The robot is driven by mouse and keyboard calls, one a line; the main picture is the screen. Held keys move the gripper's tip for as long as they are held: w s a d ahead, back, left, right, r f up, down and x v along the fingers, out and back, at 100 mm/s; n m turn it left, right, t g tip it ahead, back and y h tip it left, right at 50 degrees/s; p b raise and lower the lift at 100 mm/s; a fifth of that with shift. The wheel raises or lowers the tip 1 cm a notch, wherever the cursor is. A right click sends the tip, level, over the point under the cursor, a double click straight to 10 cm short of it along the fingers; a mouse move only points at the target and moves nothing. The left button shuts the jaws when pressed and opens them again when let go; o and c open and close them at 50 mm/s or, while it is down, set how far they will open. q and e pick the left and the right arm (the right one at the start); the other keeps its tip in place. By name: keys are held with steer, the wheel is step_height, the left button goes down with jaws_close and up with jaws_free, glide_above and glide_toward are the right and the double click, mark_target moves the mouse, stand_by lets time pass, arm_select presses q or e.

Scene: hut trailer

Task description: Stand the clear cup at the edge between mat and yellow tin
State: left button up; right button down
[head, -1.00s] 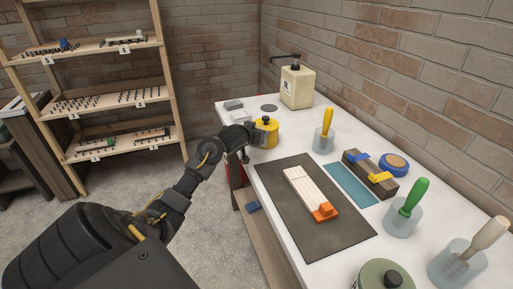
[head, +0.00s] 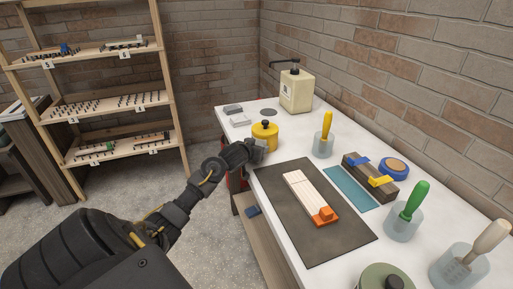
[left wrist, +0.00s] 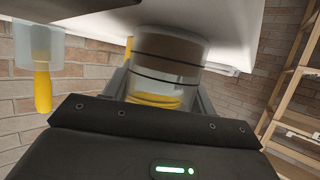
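The clear cup (left wrist: 165,70) shows in the left wrist view between my left gripper's fingers, see-through with dark rings and yellow showing through it. In the head view, the cup (head: 260,146) is a small grey, see-through shape at the tip of my left gripper (head: 254,150), partly hidden by it. It is at the table's left edge, between the yellow tin (head: 264,136) and the dark mat (head: 277,204). My left gripper is shut on the cup; I cannot tell whether the cup's base touches the table. My right gripper is not in view.
A teal strip (head: 349,187), a dark block with clamps (head: 370,176) and cups holding tools (head: 323,145) stand to the right. A cream dispenser (head: 296,91) is at the back.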

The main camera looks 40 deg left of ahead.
arm_select(q)
steer(key=o, duration=0.4)
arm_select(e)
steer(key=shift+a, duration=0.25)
arm_select(q)
steer(key=shift+r, duration=0.2)
steer(key=p+v, duration=0.1)
steer(key=v, duration=1.1)
steer(key=shift+p, duration=0.35)
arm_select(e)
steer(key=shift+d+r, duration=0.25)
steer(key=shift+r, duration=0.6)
